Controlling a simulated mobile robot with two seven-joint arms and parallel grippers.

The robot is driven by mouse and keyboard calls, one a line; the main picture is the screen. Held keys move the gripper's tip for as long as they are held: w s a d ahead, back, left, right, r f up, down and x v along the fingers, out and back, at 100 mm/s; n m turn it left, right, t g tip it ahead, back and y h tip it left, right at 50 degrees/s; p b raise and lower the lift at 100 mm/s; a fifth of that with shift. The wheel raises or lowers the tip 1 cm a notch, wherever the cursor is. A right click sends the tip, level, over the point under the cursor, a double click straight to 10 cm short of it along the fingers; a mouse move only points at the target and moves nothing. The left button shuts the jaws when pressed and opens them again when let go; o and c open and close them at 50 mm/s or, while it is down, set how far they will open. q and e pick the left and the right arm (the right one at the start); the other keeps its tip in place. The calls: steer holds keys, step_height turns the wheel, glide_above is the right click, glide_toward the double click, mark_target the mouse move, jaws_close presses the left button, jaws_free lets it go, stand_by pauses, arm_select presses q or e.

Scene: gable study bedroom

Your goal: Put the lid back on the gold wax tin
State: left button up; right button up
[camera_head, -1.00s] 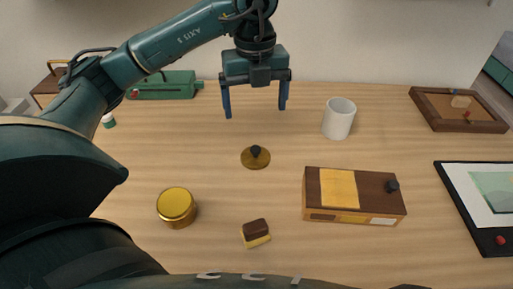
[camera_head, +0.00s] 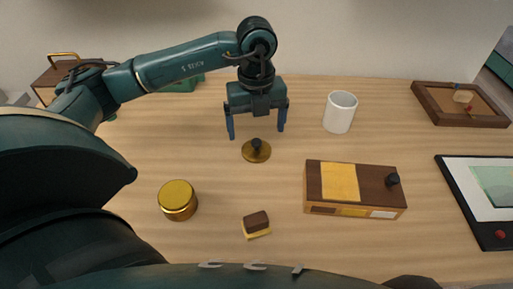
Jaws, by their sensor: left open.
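The gold wax tin (camera_head: 178,203) stands on the wooden table at the front left; its top looks flat and gold, and I cannot see inside it. The lid (camera_head: 257,153) is a flat gold disc with a dark knob, lying on the table behind and to the right of the tin. My left gripper (camera_head: 256,134) is open, pointing down, with its two blue fingers spread to either side above the lid's knob. It does not appear to touch the lid. My right gripper is not in view.
A brown-and-yellow block (camera_head: 256,224) lies right of the tin. A wooden box (camera_head: 354,190) with a dark knob and a white mug (camera_head: 340,112) stand to the right. A framed tray (camera_head: 458,104) and a black-edged panel (camera_head: 482,200) lie at far right.

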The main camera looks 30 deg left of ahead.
mark_target(257, 141)
arm_select(q)
step_height(257, 141, down, 5)
steer(key=shift+s+d+f, duration=0.1)
stand_by(0.5)
steer(key=c, duration=1.1)
